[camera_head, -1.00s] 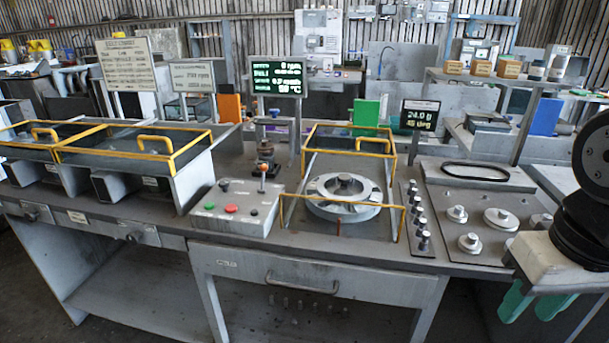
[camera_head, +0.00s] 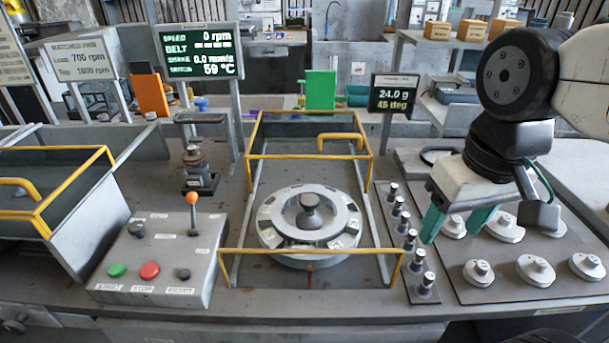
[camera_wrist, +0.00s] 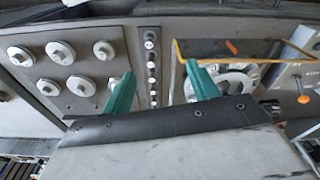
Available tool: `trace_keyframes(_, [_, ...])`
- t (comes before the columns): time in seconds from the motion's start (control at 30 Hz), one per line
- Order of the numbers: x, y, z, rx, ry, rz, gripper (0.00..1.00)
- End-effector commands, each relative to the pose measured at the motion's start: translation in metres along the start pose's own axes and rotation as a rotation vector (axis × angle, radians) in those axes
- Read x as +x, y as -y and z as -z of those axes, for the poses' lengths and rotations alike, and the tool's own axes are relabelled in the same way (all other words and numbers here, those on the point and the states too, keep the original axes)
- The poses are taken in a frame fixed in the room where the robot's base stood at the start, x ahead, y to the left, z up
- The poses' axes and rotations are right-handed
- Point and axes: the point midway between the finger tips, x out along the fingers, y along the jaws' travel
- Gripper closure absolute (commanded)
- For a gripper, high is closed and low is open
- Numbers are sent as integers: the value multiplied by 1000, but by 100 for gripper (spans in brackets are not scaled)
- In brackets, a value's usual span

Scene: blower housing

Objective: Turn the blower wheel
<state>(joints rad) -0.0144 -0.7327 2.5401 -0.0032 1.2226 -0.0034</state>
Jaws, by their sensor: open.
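The blower wheel (camera_head: 268,221) is a pale grey slotted ring with a dark central hub knob (camera_head: 310,212). It sits on the bench inside a yellow-railed frame (camera_head: 310,252). My gripper (camera_head: 454,226) has two green fingers and is open and empty. In the head view it is to the right of the wheel, above the knob panel, apart from the wheel. In the wrist view my gripper (camera_wrist: 160,82) shows spread fingers, and the wheel (camera_wrist: 236,80) is partly hidden behind the right finger.
A control box (camera_head: 160,262) with green and red buttons and an orange-tipped lever stands left of the frame. A row of small posts (camera_head: 411,238) and a panel with several round knobs (camera_head: 537,269) lie right. A screen (camera_head: 199,51) reads 0 rpm; another (camera_head: 394,94) reads 45 deg.

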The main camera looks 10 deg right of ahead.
Motion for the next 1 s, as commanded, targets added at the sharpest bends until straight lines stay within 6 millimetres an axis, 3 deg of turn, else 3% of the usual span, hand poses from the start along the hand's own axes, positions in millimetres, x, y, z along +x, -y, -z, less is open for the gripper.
trace_keyframes(0.17, [-6, 22, 52, -110, 34, 10, 41])
trace_keyframes(0.3, [-2, 55, 108, -227, 63, 18, 41])
trace_keyframes(0.5, [19, 111, 170, -371, 95, 25, 41])
trace_keyframes(0.7, [36, 146, 197, -444, 108, 28, 41])
trace_keyframes(0.87, [48, 153, 199, -458, 112, 28, 41])
trace_keyframes(1.0, [70, 153, 196, -457, 112, 29, 41])
